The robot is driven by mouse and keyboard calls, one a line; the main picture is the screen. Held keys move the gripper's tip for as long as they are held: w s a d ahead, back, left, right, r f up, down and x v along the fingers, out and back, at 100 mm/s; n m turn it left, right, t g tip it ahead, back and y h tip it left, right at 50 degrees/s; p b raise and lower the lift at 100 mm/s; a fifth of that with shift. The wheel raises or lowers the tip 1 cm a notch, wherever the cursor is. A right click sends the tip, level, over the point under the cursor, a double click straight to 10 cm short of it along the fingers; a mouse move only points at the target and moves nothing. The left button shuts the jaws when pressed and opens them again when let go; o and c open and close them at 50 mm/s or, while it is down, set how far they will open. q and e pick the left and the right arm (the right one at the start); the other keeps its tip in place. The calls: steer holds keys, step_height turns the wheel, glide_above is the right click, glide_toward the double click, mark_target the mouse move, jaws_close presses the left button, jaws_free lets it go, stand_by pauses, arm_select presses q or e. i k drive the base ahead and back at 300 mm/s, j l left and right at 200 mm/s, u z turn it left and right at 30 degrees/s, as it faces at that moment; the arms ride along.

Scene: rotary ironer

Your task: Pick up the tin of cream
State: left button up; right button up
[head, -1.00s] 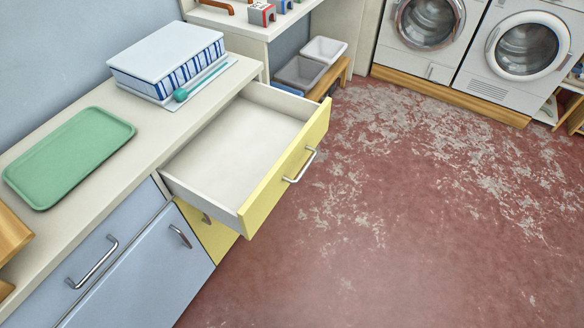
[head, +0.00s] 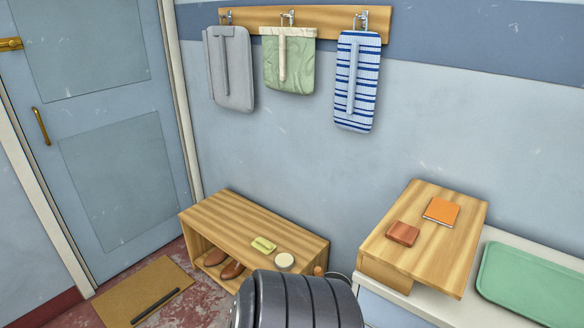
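A small round tin with a pale, cream-coloured lid (head: 284,261) sits on top of a low wooden bench (head: 255,222), near its front edge. It looks like the tin of cream; no label can be read. A yellow-green block (head: 263,244) lies just left of it on the same top. Neither of my grippers is in view.
Brown shoes (head: 232,270) stand under the bench. A doormat (head: 143,292) with a dark bar lies before the door (head: 95,120). Right, a wooden box (head: 425,262) bears an orange book and a brown block, beside a green tray (head: 535,280). Cloths hang above.

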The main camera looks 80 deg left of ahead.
mark_target(283, 262)
steer(key=u, duration=2.8)
steer(key=i+j+z, duration=0.1)
steer(key=j, duration=0.25)
steer(key=i+j+z, duration=0.1)
steer(key=i+j, duration=0.35)
steer(key=j, duration=0.3)
steer(key=i+j+z, duration=0.15)
steer(key=j, duration=0.2)
